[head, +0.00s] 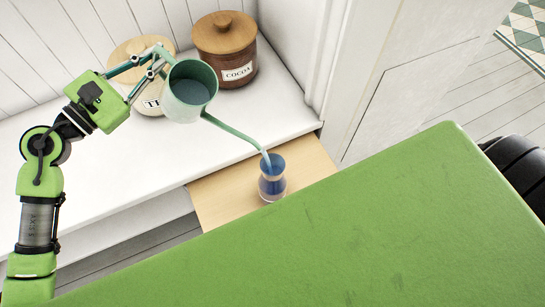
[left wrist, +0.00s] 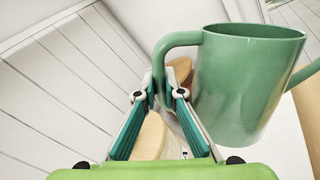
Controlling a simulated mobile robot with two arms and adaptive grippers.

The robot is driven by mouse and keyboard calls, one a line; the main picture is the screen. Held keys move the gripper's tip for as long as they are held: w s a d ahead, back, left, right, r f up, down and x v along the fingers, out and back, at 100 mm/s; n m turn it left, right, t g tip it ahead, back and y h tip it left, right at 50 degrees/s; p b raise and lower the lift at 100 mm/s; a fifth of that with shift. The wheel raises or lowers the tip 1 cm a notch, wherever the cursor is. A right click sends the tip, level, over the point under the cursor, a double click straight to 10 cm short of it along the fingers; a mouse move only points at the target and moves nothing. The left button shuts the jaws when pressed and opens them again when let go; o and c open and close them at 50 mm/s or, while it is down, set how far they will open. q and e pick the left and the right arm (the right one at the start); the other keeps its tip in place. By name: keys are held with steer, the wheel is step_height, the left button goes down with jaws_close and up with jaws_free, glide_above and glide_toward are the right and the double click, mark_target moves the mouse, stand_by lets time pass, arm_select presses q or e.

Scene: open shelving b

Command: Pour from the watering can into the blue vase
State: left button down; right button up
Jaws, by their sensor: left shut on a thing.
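My left gripper (head: 160,58) is shut on the handle of the green watering can (head: 190,105) and holds it up. Dark liquid shows inside the can's open top. The can's long thin spout runs down to the right, and its tip is at the mouth of the blue vase (head: 271,188) in the head view. I cannot tell whether the tip touches the vase or whether liquid flows. The vase stands upright. In the left wrist view, the fingers (left wrist: 165,92) close around the handle of the can (left wrist: 245,85), and the vase does not show. My right gripper is not in view.
The vase stands on a light wooden board (head: 215,205). A brown cocoa jar (head: 226,65) and a pale jar with a wooden lid (head: 128,50) stand on the white shelf (head: 75,140) behind the can. A white wall panel (head: 415,85) is to the right.

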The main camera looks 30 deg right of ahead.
mark_target(154, 50)
arm_select(q)
steer(key=shift+s+d+r+m+p, duration=0.15)
steer(key=shift+s+r+p, duration=0.1)
steer(key=shift+r+p, duration=0.2)
steer(key=shift+s+d+r+m+p, duration=0.15)
steer(key=shift+s+r+p, duration=0.15)
steer(key=shift+r, duration=0.2)
steer(key=shift+s+d+r+m+p, duration=0.15)
steer(key=shift+s+r+m+p, duration=0.15)
steer(key=shift+r+p, duration=0.3)
steer(key=shift+s+d+r+m+p, duration=0.2)
steer(key=shift+s+r+p, duration=0.1)
steer(key=shift+r+p, duration=0.25)
stand_by(0.3)
steer(key=shift+a+f, duration=0.1)
steer(key=shift+f, duration=0.05)
